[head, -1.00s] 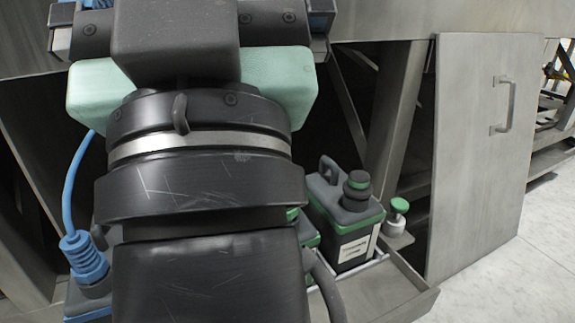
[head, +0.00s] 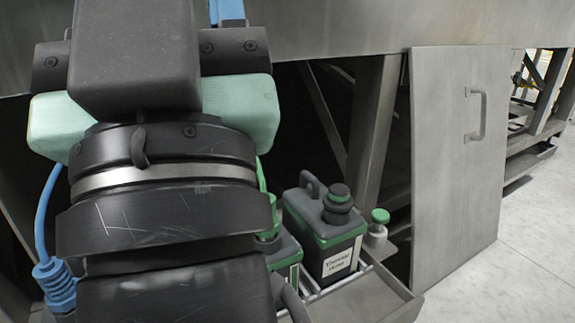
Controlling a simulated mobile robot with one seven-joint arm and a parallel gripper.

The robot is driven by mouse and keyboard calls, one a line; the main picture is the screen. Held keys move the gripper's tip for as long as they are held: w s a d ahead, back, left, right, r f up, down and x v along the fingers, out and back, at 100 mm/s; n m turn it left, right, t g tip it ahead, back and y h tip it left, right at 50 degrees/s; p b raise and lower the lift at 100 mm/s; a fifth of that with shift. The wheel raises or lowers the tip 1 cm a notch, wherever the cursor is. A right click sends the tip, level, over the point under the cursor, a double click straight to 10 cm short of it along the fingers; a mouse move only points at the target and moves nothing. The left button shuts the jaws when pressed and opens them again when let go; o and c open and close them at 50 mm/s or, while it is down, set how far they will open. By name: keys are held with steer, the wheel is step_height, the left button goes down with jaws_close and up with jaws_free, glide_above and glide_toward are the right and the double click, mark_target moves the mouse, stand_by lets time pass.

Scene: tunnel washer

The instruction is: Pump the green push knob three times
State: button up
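The green push knob (head: 380,215) sits on top of a small pale grey cylinder (head: 376,237), right of the canisters and low beside the open cabinet. My arm fills the left of the head view and stands to the left of the knob, apart from it. My gripper's fingers do not show, so I cannot see whether they are open or shut. Nothing touches the knob's visible part.
A dark canister with green bands (head: 328,232) stands just left of the knob, with another canister (head: 284,258) partly behind my arm. A metal tray (head: 380,295) lies in front. A cabinet door (head: 458,165) with a handle stands at the right. Pale floor (head: 515,265) is clear.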

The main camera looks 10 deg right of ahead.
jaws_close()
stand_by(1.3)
